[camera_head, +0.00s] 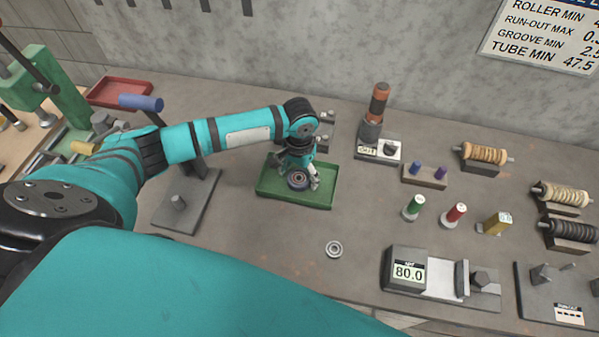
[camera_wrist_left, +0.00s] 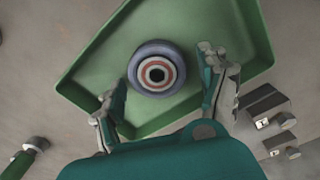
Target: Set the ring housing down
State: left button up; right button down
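The ring housing (camera_head: 298,180) is a round grey-blue part over the green tray (camera_head: 322,199). In the left wrist view the ring housing (camera_wrist_left: 156,69) shows pale and red rings around a dark centre. It appears to rest on the floor of the tray (camera_wrist_left: 100,62). My left gripper (camera_head: 300,184) is above the tray. Its fingers (camera_wrist_left: 165,90) stand apart on either side of the housing, with visible gaps, so it looks open. My right gripper is not in either view.
A small metal ring (camera_head: 334,249) lies on the bench in front of the tray. A grey gauge reading 80.0 (camera_head: 408,271) stands at the front right. A red tray (camera_head: 121,91) is at the back left.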

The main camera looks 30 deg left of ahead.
pick_arm(q)
jog(key=shift+r+p, duration=0.3)
jog(key=shift+r, duration=0.2)
notch_tip(320, 180, up, 11)
jog(key=p, duration=0.6)
jog(key=shift+r+p, duration=0.2)
jog(key=shift+p, duration=0.1)
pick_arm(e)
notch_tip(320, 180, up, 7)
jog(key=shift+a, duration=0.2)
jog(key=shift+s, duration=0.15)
